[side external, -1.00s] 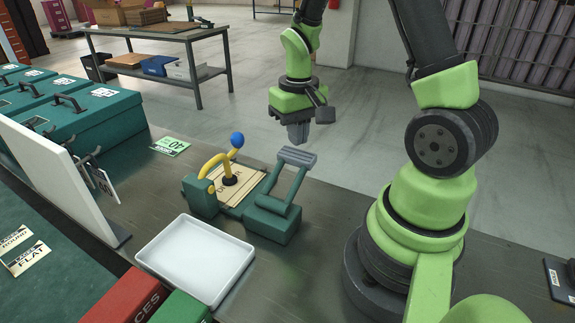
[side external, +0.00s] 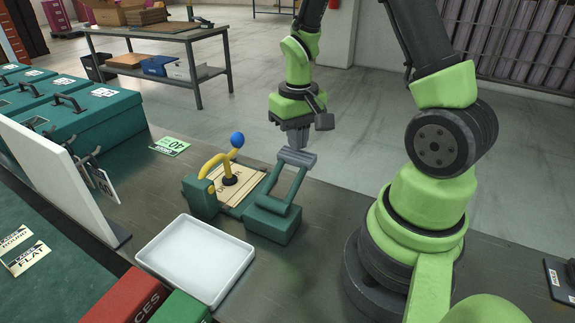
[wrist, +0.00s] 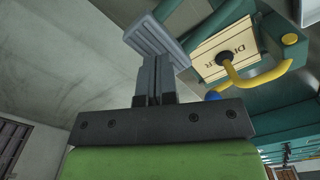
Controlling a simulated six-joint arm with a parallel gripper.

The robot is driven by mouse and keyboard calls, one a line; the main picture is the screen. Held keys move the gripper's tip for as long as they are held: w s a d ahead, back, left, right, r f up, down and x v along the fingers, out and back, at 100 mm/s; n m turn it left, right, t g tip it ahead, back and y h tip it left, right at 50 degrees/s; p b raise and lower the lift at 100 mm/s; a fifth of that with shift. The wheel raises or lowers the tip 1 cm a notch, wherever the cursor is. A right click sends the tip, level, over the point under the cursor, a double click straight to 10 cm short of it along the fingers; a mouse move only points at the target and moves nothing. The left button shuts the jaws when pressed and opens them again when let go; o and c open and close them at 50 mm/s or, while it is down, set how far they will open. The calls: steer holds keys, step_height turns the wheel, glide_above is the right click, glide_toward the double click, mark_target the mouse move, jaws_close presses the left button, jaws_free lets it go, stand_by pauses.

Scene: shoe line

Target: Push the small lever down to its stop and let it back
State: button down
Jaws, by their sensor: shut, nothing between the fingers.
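A green fixture (side external: 272,222) stands on the grey bench. From it a green arm rises at a slant to a ribbed grey pad (side external: 297,157), which is raised. A yellow curved handle with a blue ball (side external: 237,140) stands over a wooden plate (side external: 240,188) beside it. My gripper (side external: 298,147) is shut and empty, pointing down right at the grey pad. In the wrist view the shut fingers (wrist: 154,72) overlap the near end of the ribbed pad (wrist: 158,38). I cannot tell whether they touch it.
A white tray (side external: 197,260) lies in front of the fixture, with red and green boxes at the front edge. A white panel (side external: 58,180) and green cases (side external: 75,115) stand at the left.

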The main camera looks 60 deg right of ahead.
mark_target(297, 163)
steer(key=shift+f, duration=3.1)
steer(key=shift+r, duration=5.6)
steer(key=s+a+r+n+t+y, duration=0.2)
steer(key=s+a+r+t, duration=0.5)
steer(key=a+r, duration=0.6)
steer(key=shift+s+a+r, duration=0.2)
steer(key=shift+s+r, duration=0.2)
steer(key=shift+s, duration=0.8)
